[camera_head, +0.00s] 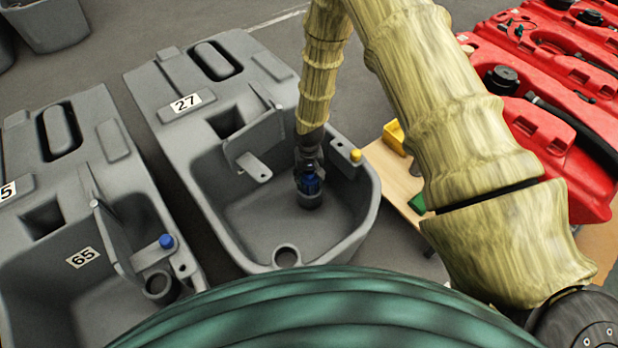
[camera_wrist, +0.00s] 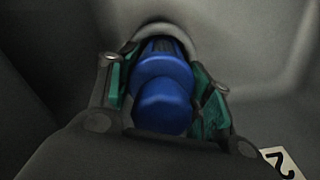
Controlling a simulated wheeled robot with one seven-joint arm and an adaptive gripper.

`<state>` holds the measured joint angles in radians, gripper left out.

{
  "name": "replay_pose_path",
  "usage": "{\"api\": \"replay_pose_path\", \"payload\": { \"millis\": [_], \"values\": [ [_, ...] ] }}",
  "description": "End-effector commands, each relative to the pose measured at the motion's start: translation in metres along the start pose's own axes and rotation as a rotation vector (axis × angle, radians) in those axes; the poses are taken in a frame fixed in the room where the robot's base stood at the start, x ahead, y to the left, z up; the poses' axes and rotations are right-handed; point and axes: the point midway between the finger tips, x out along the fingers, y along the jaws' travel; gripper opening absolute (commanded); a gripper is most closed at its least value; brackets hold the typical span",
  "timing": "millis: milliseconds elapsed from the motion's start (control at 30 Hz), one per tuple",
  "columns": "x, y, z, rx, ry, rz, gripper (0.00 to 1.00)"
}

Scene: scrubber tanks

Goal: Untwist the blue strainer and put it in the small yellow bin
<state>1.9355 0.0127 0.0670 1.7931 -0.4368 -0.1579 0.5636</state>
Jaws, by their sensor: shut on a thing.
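My gripper (camera_head: 308,172) reaches down into the tank and is shut on the strainer. In the wrist view the blue strainer (camera_wrist: 162,95) sits between the green finger pads of my gripper (camera_wrist: 165,100), with the grey fitting (camera_wrist: 185,35) behind it. How far it is seated in the fitting cannot be told. A small yellow bin (camera_head: 394,137) stands on a wooden surface right of the tank, partly hidden by my arm.
A green object (camera_head: 417,203) lies near the wooden surface (camera_head: 390,172).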

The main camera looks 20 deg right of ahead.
Motion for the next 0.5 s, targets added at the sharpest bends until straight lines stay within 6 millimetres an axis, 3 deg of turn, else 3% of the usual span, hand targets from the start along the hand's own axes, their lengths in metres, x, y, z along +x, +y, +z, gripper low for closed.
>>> {"api": "replay_pose_path", "payload": {
  "millis": [500],
  "values": [
    [0.0000,0.0033,0.0003,-0.083,-0.002,0.004,0.21]
  ]
}}
